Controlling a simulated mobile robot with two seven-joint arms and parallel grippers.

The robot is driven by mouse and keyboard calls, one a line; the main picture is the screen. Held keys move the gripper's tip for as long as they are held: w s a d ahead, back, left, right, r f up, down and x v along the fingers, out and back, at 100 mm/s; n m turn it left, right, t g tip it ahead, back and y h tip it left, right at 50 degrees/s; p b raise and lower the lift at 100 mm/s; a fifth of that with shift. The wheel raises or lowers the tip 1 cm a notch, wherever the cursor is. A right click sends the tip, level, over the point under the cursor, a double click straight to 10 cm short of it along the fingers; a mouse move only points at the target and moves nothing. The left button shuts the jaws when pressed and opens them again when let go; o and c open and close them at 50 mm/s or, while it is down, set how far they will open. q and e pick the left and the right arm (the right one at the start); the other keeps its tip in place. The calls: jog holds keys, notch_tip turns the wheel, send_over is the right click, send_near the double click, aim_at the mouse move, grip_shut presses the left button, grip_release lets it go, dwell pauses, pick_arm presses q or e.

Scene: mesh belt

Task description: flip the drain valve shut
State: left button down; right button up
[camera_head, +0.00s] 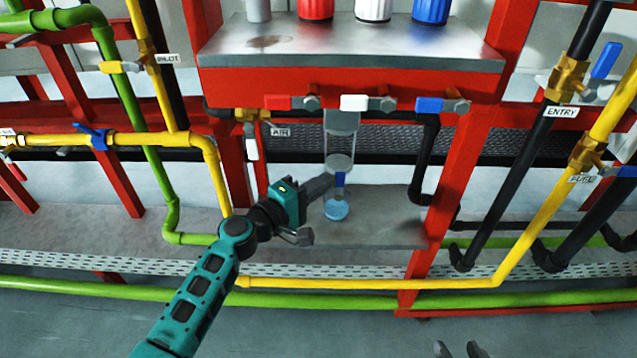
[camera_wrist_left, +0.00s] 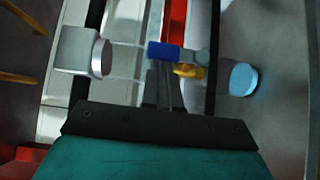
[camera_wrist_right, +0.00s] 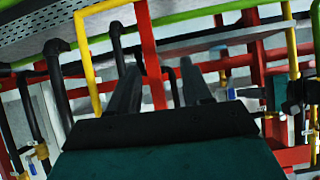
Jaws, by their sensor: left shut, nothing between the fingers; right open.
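A small valve with a blue handle (camera_head: 341,179) sits under a clear cylinder (camera_head: 339,160) below the red-framed bench; I take it as the drain valve. In the left wrist view its blue handle (camera_wrist_left: 166,50) lies crosswise by a grey end (camera_wrist_left: 200,57), with a yellow body (camera_wrist_left: 189,71) close by. My left gripper (camera_head: 330,183) is shut and empty, its fingertips (camera_wrist_left: 163,68) at or just short of the handle; I cannot tell whether they touch. My right gripper (camera_head: 459,349) is open and empty at the bottom edge, far from the valve; its fingers also show in the right wrist view (camera_wrist_right: 160,75).
A blue round patch (camera_head: 336,210) lies below the valve on a grey shelf (camera_head: 385,220). Red, white and blue handles (camera_head: 354,103) line the bench front above. A red post (camera_head: 455,170) and yellow pipe (camera_head: 375,284) border the space. The floor in front is clear.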

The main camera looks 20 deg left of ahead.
pick_arm(q)
jog(key=shift+d+r+p, duration=0.1)
jog(key=shift+r+p, duration=0.1)
jog(key=shift+p, duration=0.3)
pick_arm(e)
jog(key=shift+s+d+r, duration=0.1)
jog(key=shift+d+r, duration=0.05)
jog(key=shift+r, duration=0.2)
